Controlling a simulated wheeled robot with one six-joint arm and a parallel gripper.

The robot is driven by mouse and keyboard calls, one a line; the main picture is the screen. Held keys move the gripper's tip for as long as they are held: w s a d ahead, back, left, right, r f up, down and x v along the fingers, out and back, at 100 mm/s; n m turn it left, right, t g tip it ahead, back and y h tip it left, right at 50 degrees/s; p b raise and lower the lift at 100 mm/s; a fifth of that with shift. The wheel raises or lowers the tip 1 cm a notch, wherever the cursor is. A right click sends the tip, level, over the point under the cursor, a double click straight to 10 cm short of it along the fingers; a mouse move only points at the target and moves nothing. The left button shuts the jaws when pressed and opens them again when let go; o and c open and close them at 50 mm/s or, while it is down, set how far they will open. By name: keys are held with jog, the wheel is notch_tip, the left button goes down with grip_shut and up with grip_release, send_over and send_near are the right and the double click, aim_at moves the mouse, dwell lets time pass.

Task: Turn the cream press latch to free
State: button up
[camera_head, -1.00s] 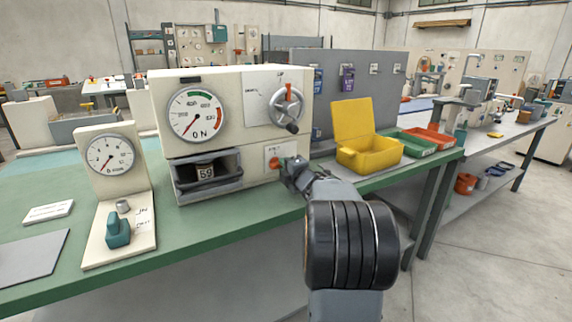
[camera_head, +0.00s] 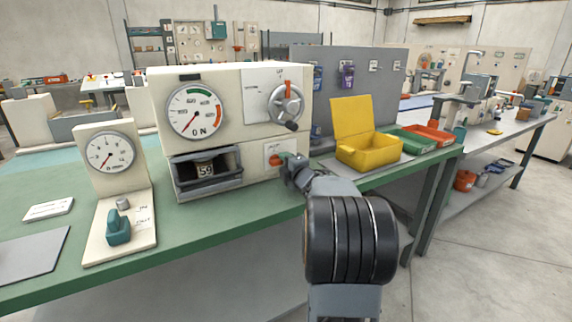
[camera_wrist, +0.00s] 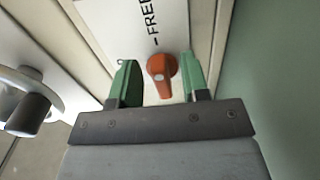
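The cream press (camera_head: 232,110) stands on the green bench, with a dial, a drawer and a lever on its front. Its orange-red latch (camera_head: 275,162) sits on a white plate at the front's lower right. In the wrist view the latch (camera_wrist: 161,68) is a round knob with a bar pointing towards my gripper, beside lettering that begins "FRE". My gripper (camera_wrist: 157,64) is open, its green fingers on either side of the latch. The left finger stands apart from it; the right one is close, and contact cannot be told. My gripper (camera_head: 284,161) also shows in the head view.
A yellow open box (camera_head: 368,153) and green and orange trays stand right of the press. A small gauge stand (camera_head: 108,165) with a teal handle is at the left. The press's lever knob (camera_wrist: 28,115) lies left of my fingers in the wrist view.

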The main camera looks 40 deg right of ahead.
jog(key=s+a+p, duration=0.1)
jog(key=s+a, duration=0.1)
jog(key=s, duration=1.1)
jog(key=shift+s, duration=0.35)
jog(key=w+a+r+m+g+h+p, duration=0.25)
jog(key=a+r+m+g+p, duration=0.35)
jog(key=a+r+m+p, duration=0.55)
jog(key=s+a+f+m+g+y+p, duration=0.1)
jog(key=s+a+m+g+y+p, duration=0.3)
jog(key=s+a+g+p, duration=0.4)
jog(key=s+a+y+p, duration=0.1)
jog(key=s+a+p, duration=0.2)
jog(key=s+a, duration=0.2)
jog(key=shift+s+a+f+m, duration=0.2)
jog(key=shift+a+m, duration=0.15)
jog(key=shift+a, duration=0.8)
